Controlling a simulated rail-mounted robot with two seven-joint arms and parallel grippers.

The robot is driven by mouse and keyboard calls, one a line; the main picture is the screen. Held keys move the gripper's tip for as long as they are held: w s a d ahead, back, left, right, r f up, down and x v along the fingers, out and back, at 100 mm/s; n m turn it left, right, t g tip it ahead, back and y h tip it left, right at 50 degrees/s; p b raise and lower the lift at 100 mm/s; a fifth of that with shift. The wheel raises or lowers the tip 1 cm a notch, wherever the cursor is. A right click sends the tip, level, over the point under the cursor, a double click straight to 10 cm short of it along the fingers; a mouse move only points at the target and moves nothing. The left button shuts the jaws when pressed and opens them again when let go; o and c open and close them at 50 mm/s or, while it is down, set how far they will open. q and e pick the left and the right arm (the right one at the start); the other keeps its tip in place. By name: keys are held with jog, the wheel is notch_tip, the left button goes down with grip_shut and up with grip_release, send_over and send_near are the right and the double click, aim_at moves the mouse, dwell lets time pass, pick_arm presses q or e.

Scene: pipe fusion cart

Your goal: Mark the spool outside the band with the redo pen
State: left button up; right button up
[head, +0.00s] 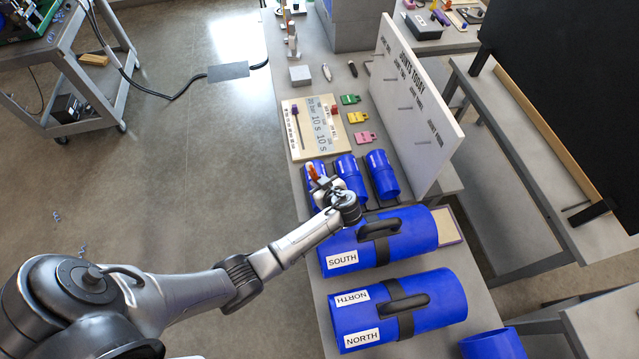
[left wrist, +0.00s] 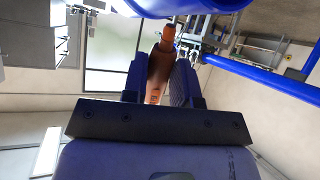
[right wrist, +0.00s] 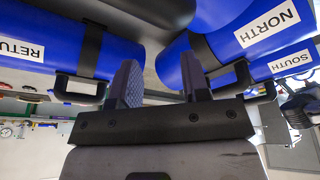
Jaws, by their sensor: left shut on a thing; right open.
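My left gripper (head: 325,187) is shut on an orange-brown pen (head: 313,173); the pen also shows between the fingers in the left wrist view (left wrist: 160,66). In the head view it is over the leftmost of three small blue spools (head: 315,168), partly hiding it; I cannot tell whether the pen touches it. The middle spool (head: 351,174) and the right spool (head: 382,172) lie beside it. A cream board (head: 294,135) with printed figures, a purple piece and a red piece lies beyond the spools. My right gripper (right wrist: 160,80) is open and empty in the right wrist view.
Large blue pipes with black handles, labelled SOUTH (head: 410,229) and NORTH (head: 440,292), lie nearer on the bench. A white "JOINTS TODAY" board (head: 420,110) stands along the right. Green (head: 350,99), yellow (head: 357,118) and pink (head: 365,137) tags lie beside it.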

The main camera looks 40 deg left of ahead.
pick_arm(q)
jog(key=shift+f, duration=0.1)
dwell(0.4)
jog(key=shift+f+b, duration=0.2)
jog(key=shift+b, duration=0.1)
dwell(0.5)
dwell(0.7)
jog(key=shift+r, duration=0.1)
jog(key=shift+r+p, duration=1.15)
jog(key=shift+r, duration=0.25)
jog(key=shift+r, duration=0.15)
